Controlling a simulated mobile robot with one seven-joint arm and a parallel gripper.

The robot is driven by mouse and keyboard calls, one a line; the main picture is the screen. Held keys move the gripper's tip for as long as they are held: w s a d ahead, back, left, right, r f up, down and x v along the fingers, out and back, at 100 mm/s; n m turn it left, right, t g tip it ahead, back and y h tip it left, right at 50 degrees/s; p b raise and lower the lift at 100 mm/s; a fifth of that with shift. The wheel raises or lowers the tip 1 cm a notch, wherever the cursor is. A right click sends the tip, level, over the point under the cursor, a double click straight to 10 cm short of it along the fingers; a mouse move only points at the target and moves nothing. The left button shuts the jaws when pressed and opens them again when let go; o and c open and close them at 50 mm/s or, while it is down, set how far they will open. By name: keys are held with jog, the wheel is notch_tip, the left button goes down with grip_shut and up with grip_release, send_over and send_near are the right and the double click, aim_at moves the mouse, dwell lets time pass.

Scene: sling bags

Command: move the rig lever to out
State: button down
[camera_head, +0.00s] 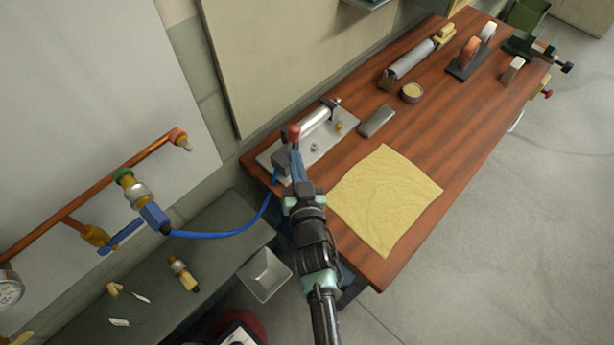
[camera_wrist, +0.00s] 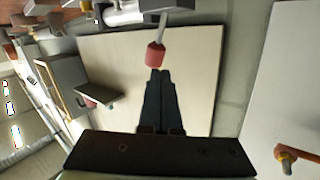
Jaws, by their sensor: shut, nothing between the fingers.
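The rig (camera_head: 318,118) is a light plate with a silver cylinder and a grey block, at the left end of the wooden bench. Its lever has a red knob (camera_head: 293,132) near the grey block. In the wrist view the red knob (camera_wrist: 155,55) hangs on a pale rod, just past my fingertips. My gripper (camera_head: 295,153) is shut and empty, its dark blue fingers together close to the knob. The gripper also shows in the wrist view (camera_wrist: 160,72). I cannot tell whether the fingertips touch the knob. The lever's base is partly hidden in the head view.
A yellow cloth (camera_head: 386,200) lies flat on the bench (camera_head: 350,240). A grey box (camera_head: 377,121) and a round tin (camera_head: 411,92) stand beyond the rig. A blue hose (camera_head: 225,234) runs from the rig to a valve on the left. A board stands behind the rig.

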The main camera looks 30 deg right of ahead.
jog(key=r+b+v, duration=0.1)
jog(key=b+v, duration=0.1)
jog(key=v, duration=0.8)
jog(key=shift+s+d+r, duration=0.1)
jog(key=shift+d, duration=0.05)
